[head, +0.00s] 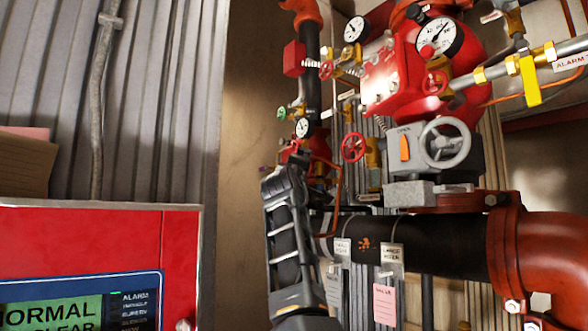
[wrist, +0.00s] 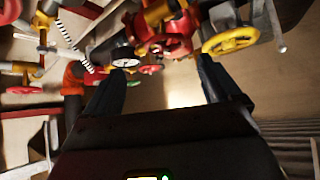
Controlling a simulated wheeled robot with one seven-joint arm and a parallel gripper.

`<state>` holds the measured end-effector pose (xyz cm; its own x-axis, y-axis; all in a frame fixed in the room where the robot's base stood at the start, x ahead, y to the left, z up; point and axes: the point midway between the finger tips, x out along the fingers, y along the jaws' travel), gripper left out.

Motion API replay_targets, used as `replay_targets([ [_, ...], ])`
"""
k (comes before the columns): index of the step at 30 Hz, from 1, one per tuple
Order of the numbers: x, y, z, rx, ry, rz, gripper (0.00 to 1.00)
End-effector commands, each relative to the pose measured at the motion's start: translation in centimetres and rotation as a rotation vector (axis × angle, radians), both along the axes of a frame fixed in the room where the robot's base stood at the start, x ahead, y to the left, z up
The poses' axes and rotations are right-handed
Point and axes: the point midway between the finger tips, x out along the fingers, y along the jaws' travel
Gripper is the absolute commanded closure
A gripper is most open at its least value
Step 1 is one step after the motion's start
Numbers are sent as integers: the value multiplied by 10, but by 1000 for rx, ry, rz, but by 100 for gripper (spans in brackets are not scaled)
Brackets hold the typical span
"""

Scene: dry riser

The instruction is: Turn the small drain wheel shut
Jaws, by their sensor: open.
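Several small handwheels show, and I cannot tell from a label which is the drain wheel. A small red wheel (head: 353,147) sits on a brass valve right of my arm in the head view. Another small red wheel (head: 326,69) is higher up. In the wrist view a yellow wheel (wrist: 231,40) is at the upper right, beyond the right finger. A red wheel (wrist: 152,69) shows ahead between the fingers. My gripper (wrist: 160,66) is open and empty, its two dark fingers apart and touching no wheel that I can see. In the head view its fingertips are hard to make out.
A large grey handwheel (head: 444,143) stands on a grey gearbox marked OPEN. A thick black pipe (head: 440,245) with hanging tags runs below it. A red alarm panel (head: 100,240) fills the lower left. Gauges (head: 438,37) and brass pipework crowd the upper right.

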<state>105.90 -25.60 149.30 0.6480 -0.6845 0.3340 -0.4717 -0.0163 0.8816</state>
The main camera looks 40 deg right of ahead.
Motion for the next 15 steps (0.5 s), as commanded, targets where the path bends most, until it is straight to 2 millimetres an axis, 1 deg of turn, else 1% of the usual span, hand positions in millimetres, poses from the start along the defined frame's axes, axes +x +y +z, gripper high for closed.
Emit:
replay_targets([
  [1,-8,9,-2,-2,-3,0,10],
  [6,-32,35,-2,-1,-2,1,10],
  [12,-53,57,-1,-1,-1,1,10],
  [15,-59,62,-1,-1,1,0,10],
])
